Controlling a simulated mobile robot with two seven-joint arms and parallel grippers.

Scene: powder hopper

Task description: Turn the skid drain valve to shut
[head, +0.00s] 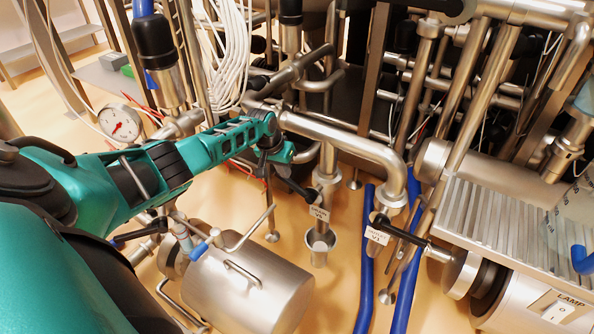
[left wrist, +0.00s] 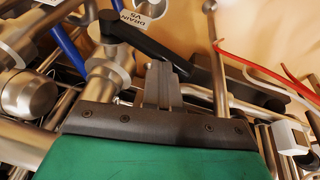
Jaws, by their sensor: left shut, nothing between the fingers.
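The drain valve has a black lever handle (head: 299,190) on a steel vertical pipe, with a white tag (head: 320,213) beside it. In the left wrist view the black lever (left wrist: 150,44) runs slantwise from its pivot at upper left down to the right, and the tag (left wrist: 135,18) reads "DRAIN V5". My left gripper (head: 274,158) is just above the lever in the head view. In the left wrist view its fingers (left wrist: 161,82) are shut and empty, their tips close to the lever's side. I cannot tell whether they touch it. My right gripper is in neither view.
A second black lever (head: 400,229) with a white tag stands to the right. A thick bent steel pipe (head: 350,143) passes close to my left gripper. A steel tank (head: 248,282) lies below, blue hoses (head: 365,260) to its right. A cup (head: 320,246) sits under the drain pipe.

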